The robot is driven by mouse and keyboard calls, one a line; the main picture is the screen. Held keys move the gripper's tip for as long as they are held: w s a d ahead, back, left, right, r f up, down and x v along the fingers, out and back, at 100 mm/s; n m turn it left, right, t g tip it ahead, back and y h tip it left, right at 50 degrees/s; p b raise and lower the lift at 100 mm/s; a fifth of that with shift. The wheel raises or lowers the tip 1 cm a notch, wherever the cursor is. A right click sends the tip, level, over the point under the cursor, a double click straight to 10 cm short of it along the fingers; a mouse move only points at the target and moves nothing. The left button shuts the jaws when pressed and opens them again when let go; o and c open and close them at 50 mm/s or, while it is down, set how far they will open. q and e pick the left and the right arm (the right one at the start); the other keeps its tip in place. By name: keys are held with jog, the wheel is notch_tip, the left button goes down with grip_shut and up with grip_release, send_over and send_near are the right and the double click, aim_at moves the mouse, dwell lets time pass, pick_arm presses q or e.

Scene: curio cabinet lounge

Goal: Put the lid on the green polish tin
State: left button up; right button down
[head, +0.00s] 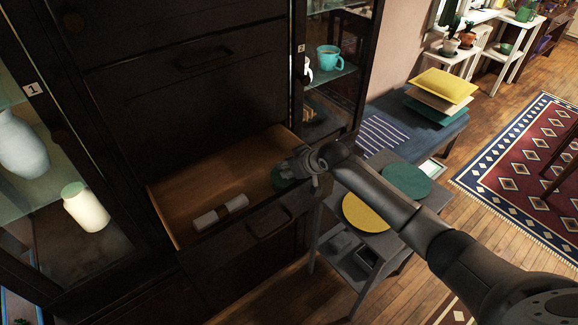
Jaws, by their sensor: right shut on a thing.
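My right gripper (298,172) reaches from the right over the right end of the open drawer (185,197). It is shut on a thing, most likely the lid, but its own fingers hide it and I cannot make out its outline. A dark green round shape (281,180), which looks like the green polish tin, shows just left of and below the fingers, inside the drawer. The gripper covers part of it, so I cannot tell whether the lid touches it. My left gripper is not in view.
A white roll with a brown band (220,212) lies in the drawer's front. Glass-doored cabinets with a vase (20,146) and a teal mug (329,58) flank it. A small table with yellow (366,212) and green (407,181) round pads stands right, below my arm.

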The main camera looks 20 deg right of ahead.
jog(key=shift+f, duration=0.25)
jog(key=shift+s+f+b, duration=0.1)
jog(key=shift+f+b, duration=0.35)
jog(key=shift+f, duration=0.3)
jog(key=c, duration=1.2)
grip_release()
jog(key=shift+r, duration=0.1)
jog(key=v, duration=1.2)
jog(key=shift+r, duration=0.1)
